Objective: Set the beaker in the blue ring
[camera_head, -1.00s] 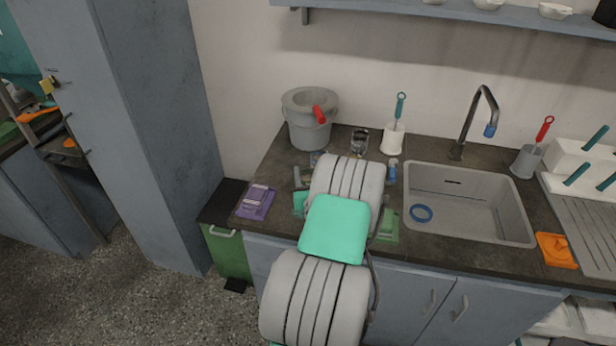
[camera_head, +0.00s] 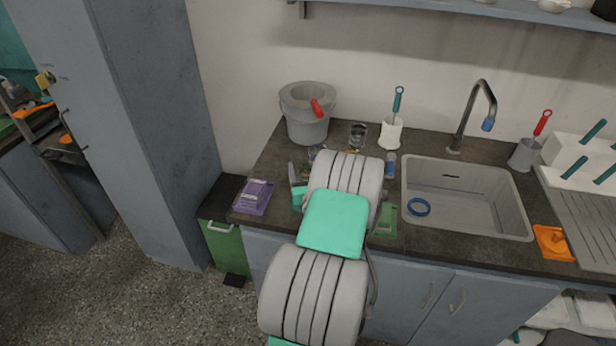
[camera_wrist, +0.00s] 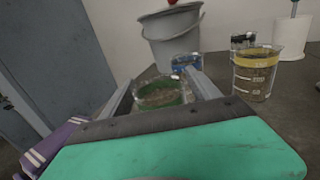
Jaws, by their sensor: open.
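The blue ring (camera_head: 418,207) lies on the floor of the sink, at its left side. My gripper (camera_wrist: 160,82) is open over the counter, left of the sink. In the wrist view a glass vessel with a green band and brownish contents (camera_wrist: 160,96) stands between my fingers, with gaps beside it. A graduated beaker with a yellow band (camera_wrist: 255,75) stands to the right, outside the fingers. A blue-banded glass (camera_wrist: 186,64) stands just beyond the right finger. In the head view my arm hides most of the gripper and the green-banded vessel. I cannot tell which vessel the task means.
A grey bucket (camera_head: 306,120) with a red handle stands behind the gripper. A clear glass (camera_head: 358,134), a white holder with a brush (camera_head: 390,133) and a blue item (camera_head: 390,165) are near the sink (camera_head: 470,170). A purple item (camera_head: 254,196) lies at the left counter edge.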

